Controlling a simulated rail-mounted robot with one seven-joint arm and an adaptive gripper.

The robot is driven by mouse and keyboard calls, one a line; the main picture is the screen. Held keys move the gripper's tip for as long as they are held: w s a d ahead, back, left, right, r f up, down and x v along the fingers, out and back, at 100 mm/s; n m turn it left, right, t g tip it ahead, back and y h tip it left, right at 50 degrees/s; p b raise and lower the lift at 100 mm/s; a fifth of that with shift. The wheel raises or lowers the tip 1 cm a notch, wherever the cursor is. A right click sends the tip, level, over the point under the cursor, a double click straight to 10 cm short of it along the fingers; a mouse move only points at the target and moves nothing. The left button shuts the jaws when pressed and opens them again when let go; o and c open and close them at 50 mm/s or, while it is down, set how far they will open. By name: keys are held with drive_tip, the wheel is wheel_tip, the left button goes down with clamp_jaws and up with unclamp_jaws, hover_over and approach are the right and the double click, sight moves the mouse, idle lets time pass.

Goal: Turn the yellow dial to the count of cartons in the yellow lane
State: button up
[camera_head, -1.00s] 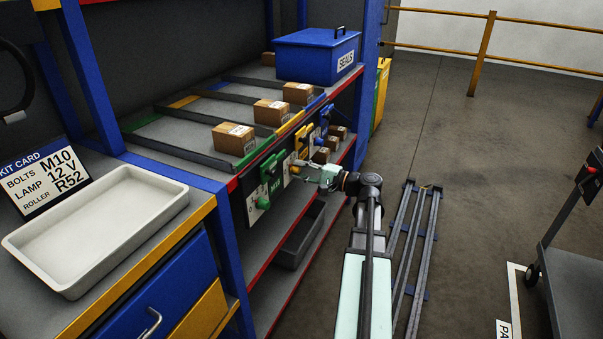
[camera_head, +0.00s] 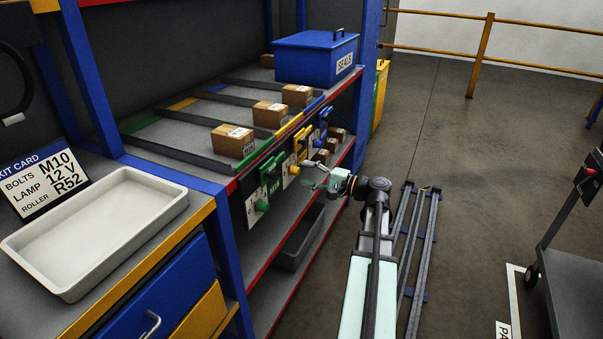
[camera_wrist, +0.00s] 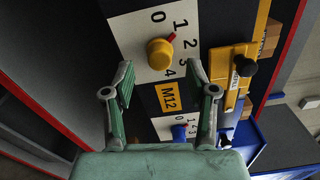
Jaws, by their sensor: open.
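The yellow dial (camera_wrist: 160,53) is on a white plate numbered 0 to 4, and its red pointer mark is toward the 1. In the head view the yellow dial (camera_head: 295,170) is on the rack's front edge. One carton (camera_head: 270,113) shows in the yellow lane (camera_head: 290,124), near its front end. My gripper (camera_wrist: 160,80) is open and empty, with the dial ahead of its fingertips and apart from them. In the head view my gripper (camera_head: 316,177) is to the right of the panel.
A green dial (camera_head: 262,205) and a blue dial (camera_wrist: 179,132) flank the yellow one. A yellow slide with a black knob (camera_wrist: 243,66) sticks out beside the dial. Other cartons (camera_head: 233,140) (camera_head: 297,94) stand in neighbouring lanes.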

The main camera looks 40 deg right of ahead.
drive_tip(key=v, duration=0.9)
